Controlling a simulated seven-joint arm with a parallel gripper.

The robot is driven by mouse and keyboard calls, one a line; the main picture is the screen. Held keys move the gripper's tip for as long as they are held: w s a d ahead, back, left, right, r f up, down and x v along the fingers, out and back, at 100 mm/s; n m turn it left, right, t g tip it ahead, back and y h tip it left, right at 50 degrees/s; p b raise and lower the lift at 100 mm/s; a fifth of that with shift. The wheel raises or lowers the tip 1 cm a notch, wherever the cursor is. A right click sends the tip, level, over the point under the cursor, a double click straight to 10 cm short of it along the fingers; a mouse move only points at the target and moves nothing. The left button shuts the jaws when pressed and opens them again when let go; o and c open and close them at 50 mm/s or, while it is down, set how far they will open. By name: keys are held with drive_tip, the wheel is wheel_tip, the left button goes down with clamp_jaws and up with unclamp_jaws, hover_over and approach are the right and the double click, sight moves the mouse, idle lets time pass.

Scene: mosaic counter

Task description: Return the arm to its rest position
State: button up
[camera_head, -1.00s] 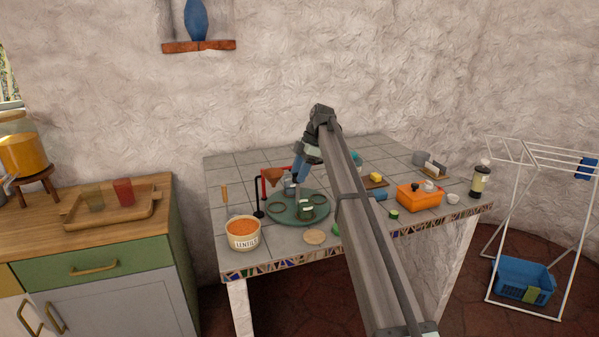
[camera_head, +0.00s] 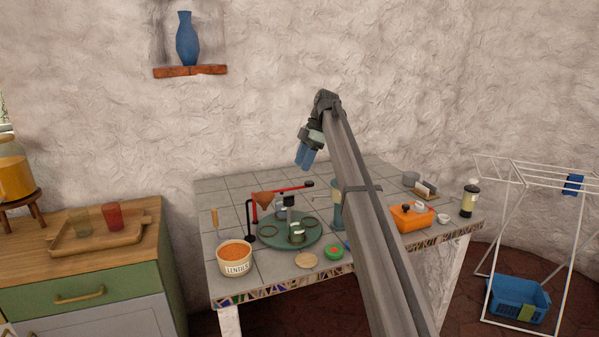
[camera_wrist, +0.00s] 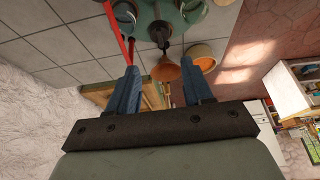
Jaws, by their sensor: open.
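My gripper (camera_head: 304,162) is raised above the back of the tiled counter (camera_head: 222,192), with its blue fingers pointing down. In the wrist view my gripper (camera_wrist: 158,82) has its two blue fingers spread apart with nothing held between them. An orange funnel (camera_head: 262,199) on a red-armed stand (camera_head: 250,212) is below and to the left. The funnel also shows in the wrist view (camera_wrist: 166,70), beyond the gap between the fingers. My arm link hides part of the counter's right half.
A green round tray (camera_head: 272,240) carries a jar (camera_head: 297,236) and rings. A lentils tub (camera_head: 236,260) stands at the front left. An orange box (camera_head: 411,218) and a lidded glass jar (camera_head: 469,201) are at right. The air around my gripper is clear.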

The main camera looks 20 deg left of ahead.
drive_tip(key=shift+w+d+r, duration=0.1)
drive_tip(key=shift+d+r, duration=0.05)
drive_tip(key=shift+r, duration=0.35)
